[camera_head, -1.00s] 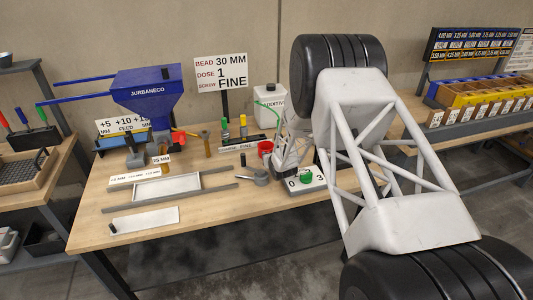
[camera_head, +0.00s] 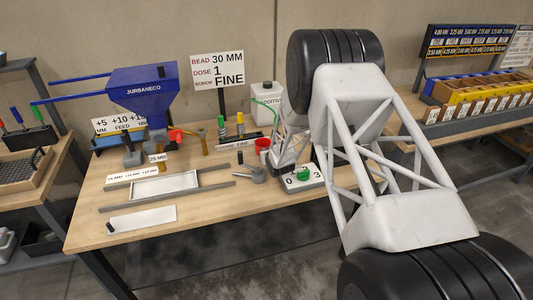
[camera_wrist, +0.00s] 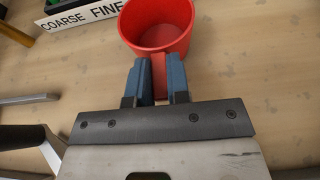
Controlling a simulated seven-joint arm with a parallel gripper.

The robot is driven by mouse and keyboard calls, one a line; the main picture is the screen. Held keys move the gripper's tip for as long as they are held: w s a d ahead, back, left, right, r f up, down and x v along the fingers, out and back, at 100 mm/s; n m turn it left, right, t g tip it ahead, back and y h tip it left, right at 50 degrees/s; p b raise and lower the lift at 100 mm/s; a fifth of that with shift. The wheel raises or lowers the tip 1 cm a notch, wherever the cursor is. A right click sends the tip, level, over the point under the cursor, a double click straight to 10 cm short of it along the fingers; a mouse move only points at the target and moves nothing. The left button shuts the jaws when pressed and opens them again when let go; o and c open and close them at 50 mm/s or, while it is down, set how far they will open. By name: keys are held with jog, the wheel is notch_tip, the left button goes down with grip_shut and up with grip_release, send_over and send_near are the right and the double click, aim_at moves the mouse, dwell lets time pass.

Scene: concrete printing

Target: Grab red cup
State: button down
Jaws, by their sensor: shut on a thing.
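The red cup (camera_wrist: 163,42) is open at the top and empty inside as far as I see in the wrist view. In the head view the red cup (camera_head: 262,144) is small and partly hidden beside my arm. My fingers do not show clearly in that view.
The rack marked COARSE FINE (camera_wrist: 85,18) is just left of the cup. A grey scoop-like tool (camera_head: 252,173) and a dial box with a green knob (camera_head: 302,177) lie close by. A white additive jug (camera_head: 267,98) stands behind.

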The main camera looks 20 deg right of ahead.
jog(key=shift+r, duration=4.8)
